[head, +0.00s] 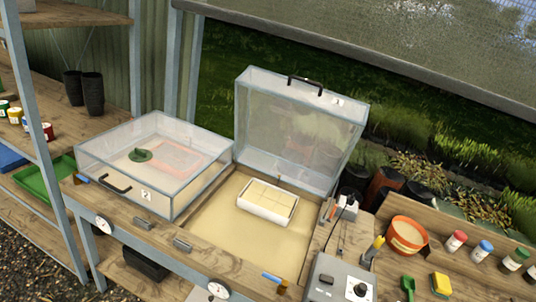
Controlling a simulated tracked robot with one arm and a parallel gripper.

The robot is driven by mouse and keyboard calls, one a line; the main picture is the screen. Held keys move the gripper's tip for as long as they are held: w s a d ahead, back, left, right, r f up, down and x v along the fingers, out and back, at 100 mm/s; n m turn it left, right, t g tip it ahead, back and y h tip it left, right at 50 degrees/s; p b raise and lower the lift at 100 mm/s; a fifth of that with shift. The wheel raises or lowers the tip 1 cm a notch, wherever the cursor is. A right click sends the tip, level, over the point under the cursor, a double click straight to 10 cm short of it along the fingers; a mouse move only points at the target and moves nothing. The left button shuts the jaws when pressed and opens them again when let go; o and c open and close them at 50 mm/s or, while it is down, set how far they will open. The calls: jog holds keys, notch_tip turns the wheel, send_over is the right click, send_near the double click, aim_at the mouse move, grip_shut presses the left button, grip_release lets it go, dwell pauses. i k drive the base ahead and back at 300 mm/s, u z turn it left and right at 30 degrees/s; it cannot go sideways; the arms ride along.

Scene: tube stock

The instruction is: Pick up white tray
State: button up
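The white tray (267,218) is a small white rectangular box with a pale, gridded fill. It sits on the sandy bed of the right-hand propagator, whose clear lid (300,130) is tilted up and open behind it. The tray looks upright, with bare bed around it. My gripper is not in view, so I cannot see whether it is open or shut.
A second clear-lidded box (153,165), closed, stands left of the tray, with a reddish tray and green item inside. A grey control box (342,280) sits at the front right. An orange pot (407,236), small bottles and a yellow sponge (441,284) lie further right.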

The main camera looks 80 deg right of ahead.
aim_at(274, 203)
jog(key=z, duration=0.4)
jog(key=i, duration=1.2)
jog(key=z, duration=1.3)
jog(key=i, duration=0.85)
jog(key=z, duration=0.45)
jog(key=k, duration=0.9)
jog(key=z, duration=0.2)
jog(key=i, duration=0.9)
jog(key=u, duration=0.15)
